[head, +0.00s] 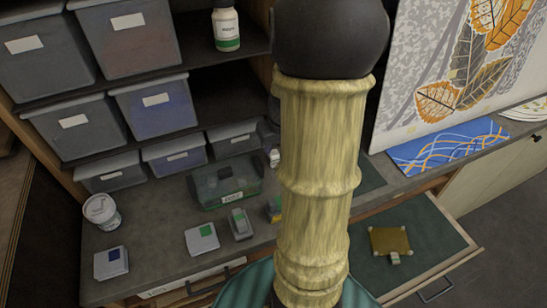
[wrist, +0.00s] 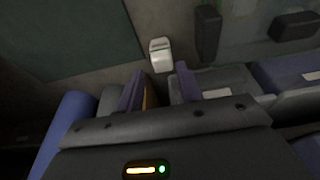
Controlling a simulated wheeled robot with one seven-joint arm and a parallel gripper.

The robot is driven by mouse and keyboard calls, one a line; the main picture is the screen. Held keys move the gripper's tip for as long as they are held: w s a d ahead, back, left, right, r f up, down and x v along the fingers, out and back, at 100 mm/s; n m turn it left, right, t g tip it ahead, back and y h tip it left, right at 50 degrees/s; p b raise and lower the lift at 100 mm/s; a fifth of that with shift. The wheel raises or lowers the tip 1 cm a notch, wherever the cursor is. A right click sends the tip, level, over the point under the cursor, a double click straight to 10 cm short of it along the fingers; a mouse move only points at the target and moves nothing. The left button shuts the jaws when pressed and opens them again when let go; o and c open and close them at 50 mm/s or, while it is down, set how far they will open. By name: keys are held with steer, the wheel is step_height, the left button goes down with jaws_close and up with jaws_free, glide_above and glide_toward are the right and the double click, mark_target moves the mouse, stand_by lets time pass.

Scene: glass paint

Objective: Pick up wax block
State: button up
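No block is plainly marked as wax. I cannot tell whether either is the wax block.
Grey bins (head: 130,40) stand on shelves at the left. A white tub (head: 101,210) and a green transparent container (head: 225,182) stand on the counter (head: 160,225). The open drawer (head: 435,220) juts out at the right. A blue patterned sheet (head: 445,147) lies at the back right.

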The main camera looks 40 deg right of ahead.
steer(key=shift+w+f, duration=0.2)
steer(key=shift+f, duration=0.5)
steer(key=shift+p+x, duration=0.55)
steer(key=shift+x, duration=2.05)
steer(key=shift+w+a, duration=0.1)
steer(key=shift+w, duration=0.05)
steer(key=shift+c, duration=0.5)
steer(key=c, duration=0.7)
